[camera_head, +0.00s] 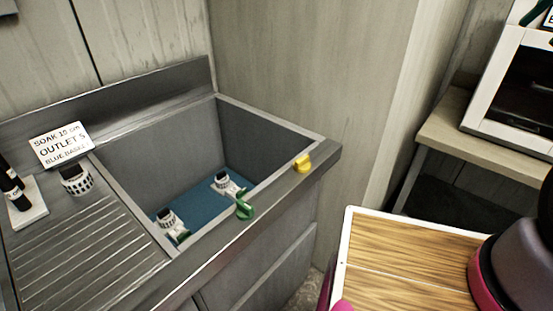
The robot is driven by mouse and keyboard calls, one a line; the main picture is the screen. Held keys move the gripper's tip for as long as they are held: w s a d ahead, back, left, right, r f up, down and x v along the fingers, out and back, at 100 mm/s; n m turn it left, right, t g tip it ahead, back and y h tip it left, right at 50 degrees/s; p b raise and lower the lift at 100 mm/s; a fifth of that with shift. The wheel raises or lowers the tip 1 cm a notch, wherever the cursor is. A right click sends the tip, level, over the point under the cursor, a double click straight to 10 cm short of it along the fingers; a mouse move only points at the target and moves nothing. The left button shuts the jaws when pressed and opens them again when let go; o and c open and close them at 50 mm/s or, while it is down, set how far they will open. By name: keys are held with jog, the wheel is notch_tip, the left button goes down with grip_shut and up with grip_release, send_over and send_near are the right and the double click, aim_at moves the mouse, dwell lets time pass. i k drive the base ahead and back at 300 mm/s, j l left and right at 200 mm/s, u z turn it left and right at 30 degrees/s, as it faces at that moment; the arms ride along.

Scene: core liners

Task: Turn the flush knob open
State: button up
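A grey sink (165,150) with blue in its bottom is set into a metal counter at the left. On its front rim stand a green knob (244,207), near the middle, and a yellow knob (302,162), near the right corner. No label on either knob can be read, so I cannot tell which is the flush knob. I cannot tell from this one view how far either is turned. My gripper is not in view, and nothing is seen touching the knobs.
White fittings with dark holes sit in the sink (168,220) (225,184); a similar one (76,180) stands on the counter. A sign (61,145) reads "SOAK 10 cm, OUTLET 5, BLUE BASKET". A wooden-topped surface (400,250) lies at lower right. A white appliance (497,85) stands on a bench.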

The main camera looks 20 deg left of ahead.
aim_at(244, 212)
jog(key=u, duration=1.7)
jog(key=k+j, duration=0.15)
jog(key=j, duration=0.25)
jog(key=k+j+z, duration=0.1)
jog(key=j, duration=0.3)
jog(key=k+j, duration=0.2)
jog(key=j, duration=0.15)
